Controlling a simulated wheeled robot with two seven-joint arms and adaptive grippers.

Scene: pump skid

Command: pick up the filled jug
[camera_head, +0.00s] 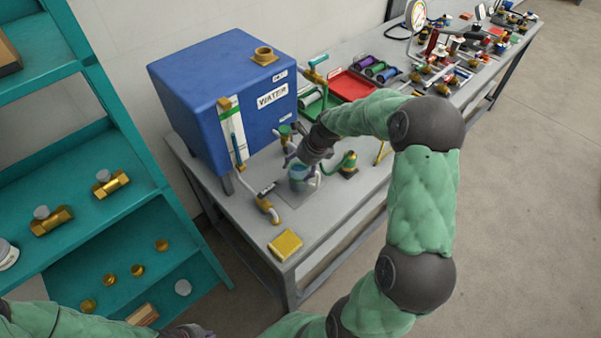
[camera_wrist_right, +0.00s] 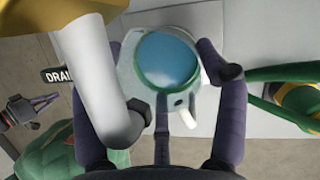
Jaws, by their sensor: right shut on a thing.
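The jug (camera_head: 298,173) is a pale, clear-walled vessel holding blue-green water, upright under the blue water tank's outlet. In the right wrist view the jug (camera_wrist_right: 128,72) shows from above, its round water surface between my fingers. My right gripper (camera_head: 293,159) reaches down from the right and is shut on the jug; its dark fingers (camera_wrist_right: 172,62) lie on either side of it. A white pipe partly hides the jug and one finger in the wrist view. My left gripper (camera_head: 190,331) is at the bottom edge of the head view, mostly cut off; small in the wrist view, its fingers look apart.
The blue water tank (camera_head: 215,90) stands behind the jug, with pipes and a drain label (camera_wrist_right: 58,75) close by. A yellow sponge (camera_head: 285,245) lies at the bench's front corner. A red tray (camera_head: 352,86) is farther back. Teal shelves (camera_head: 130,215) stand at left; the floor at right is clear.

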